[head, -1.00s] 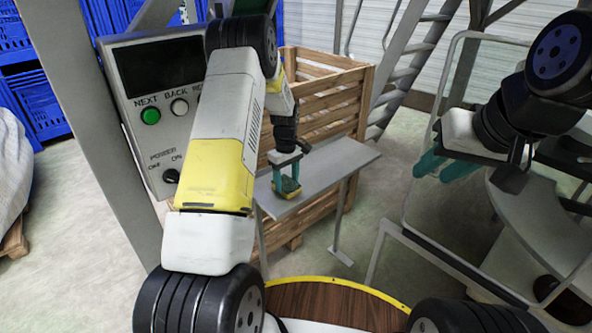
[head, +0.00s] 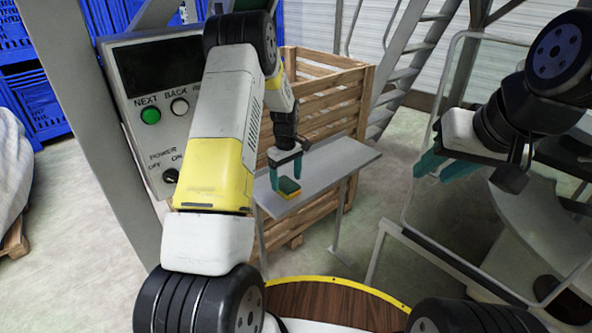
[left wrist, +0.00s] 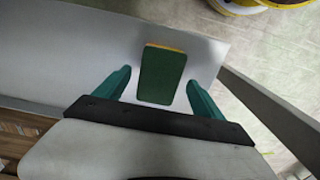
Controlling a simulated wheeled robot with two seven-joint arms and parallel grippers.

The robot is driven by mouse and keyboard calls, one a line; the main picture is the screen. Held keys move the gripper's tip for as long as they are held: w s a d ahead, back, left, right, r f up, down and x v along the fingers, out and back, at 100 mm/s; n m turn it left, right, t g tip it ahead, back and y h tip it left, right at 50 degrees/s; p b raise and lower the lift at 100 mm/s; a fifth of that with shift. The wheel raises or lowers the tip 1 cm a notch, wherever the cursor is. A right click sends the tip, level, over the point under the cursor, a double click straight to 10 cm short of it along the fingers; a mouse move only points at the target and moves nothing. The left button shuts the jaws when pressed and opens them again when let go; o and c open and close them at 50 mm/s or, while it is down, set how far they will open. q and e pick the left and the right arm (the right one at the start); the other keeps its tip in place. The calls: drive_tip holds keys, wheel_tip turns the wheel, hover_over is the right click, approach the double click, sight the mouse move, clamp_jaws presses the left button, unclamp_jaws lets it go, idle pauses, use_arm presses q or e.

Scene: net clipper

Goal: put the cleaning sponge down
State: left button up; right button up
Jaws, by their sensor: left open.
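The cleaning sponge (head: 288,187), green on top with a yellow-orange lower layer, lies flat on the grey shelf (head: 330,170). It also shows in the left wrist view (left wrist: 161,76), on the grey surface beyond and between the fingertips. My left gripper (head: 286,171) is open just above the sponge; its teal fingers (left wrist: 160,85) stand apart on either side, with gaps to the sponge. My right gripper (head: 440,170) is empty at the right, away from the shelf; its teal fingers overlap in this view, so their opening cannot be judged.
A slatted wooden crate (head: 325,100) stands behind the shelf. A control panel (head: 150,90) with buttons is close on the left. Metal stairs (head: 410,65) rise at the back. The shelf's right part is bare.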

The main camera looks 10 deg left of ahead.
use_arm(q)
wheel_tip(320, 180, up, 10)
wheel_tip(320, 180, up, 11)
drive_tip(key=m+t, duration=0.1)
drive_tip(key=m, duration=0.1)
hover_over(287, 184)
drive_tip(key=s, duration=0.6)
drive_tip(key=s+d+r+m+t+h, duration=0.1)
drive_tip(key=s+d+r+m+t, duration=0.15)
drive_tip(key=s+r, duration=0.6)
drive_tip(key=s+d+r+m+t+h, duration=0.1)
drive_tip(key=s+m, duration=0.5)
drive_tip(key=s, duration=1.2)
drive_tip(key=shift+s+d+r+t, duration=0.35)
drive_tip(key=shift+d+t, duration=0.15)
drive_tip(key=shift+t, duration=0.35)
drive_tip(key=shift+o, duration=0.2)
drive_tip(key=shift+m, duration=0.25)
